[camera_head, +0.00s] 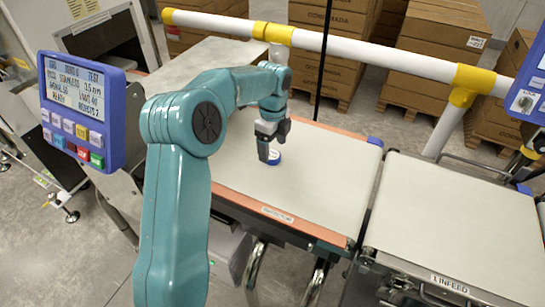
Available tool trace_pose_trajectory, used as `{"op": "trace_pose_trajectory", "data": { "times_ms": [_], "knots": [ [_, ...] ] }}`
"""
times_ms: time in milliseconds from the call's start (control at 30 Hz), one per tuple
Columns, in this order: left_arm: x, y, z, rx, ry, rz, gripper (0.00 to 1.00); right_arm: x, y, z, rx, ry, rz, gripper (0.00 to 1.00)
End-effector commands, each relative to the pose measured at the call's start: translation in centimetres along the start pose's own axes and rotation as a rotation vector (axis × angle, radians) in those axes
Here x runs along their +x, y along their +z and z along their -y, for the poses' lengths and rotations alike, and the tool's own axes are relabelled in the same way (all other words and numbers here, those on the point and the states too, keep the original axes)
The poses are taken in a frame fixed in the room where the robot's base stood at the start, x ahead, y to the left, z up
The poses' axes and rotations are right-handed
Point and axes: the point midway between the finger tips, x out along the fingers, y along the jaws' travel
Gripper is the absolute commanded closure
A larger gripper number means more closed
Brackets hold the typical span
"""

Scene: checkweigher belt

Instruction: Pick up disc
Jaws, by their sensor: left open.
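A small disc (276,157), blue with a pale top, lies on the cream belt (320,190) of the middle conveyor in the head view. My left gripper (267,156) points down at the disc, its fingertips at the disc's left side. The gripper is open. A dark finger hides part of the disc, and I cannot tell whether they touch. My right gripper does not show.
The infeed conveyor (455,225) stands to the right of the middle belt. A white guard rail with yellow joints (272,33) runs behind. A blue control panel (83,108) stands at left. Stacked cartons (435,45) are at the back. Much of the middle belt is clear.

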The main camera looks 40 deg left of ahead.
Motion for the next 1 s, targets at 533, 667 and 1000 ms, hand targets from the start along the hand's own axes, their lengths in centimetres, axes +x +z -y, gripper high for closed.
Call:
{"op": "trace_pose_trajectory", "data": {
  "times_ms": [533, 667, 1000],
  "knots": [
    [2.7, 0.1, 0.1, 0.0, -0.001, 0.0, 0.5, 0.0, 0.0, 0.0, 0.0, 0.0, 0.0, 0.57],
    [2.7, 0.1, 0.1, 0.0, -0.001, 0.0, 0.78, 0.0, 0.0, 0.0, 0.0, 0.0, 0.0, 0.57],
    [2.1, 0.1, 0.1, 0.0, -0.002, 0.001, 0.78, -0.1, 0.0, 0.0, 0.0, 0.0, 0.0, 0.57]
  ]
}}
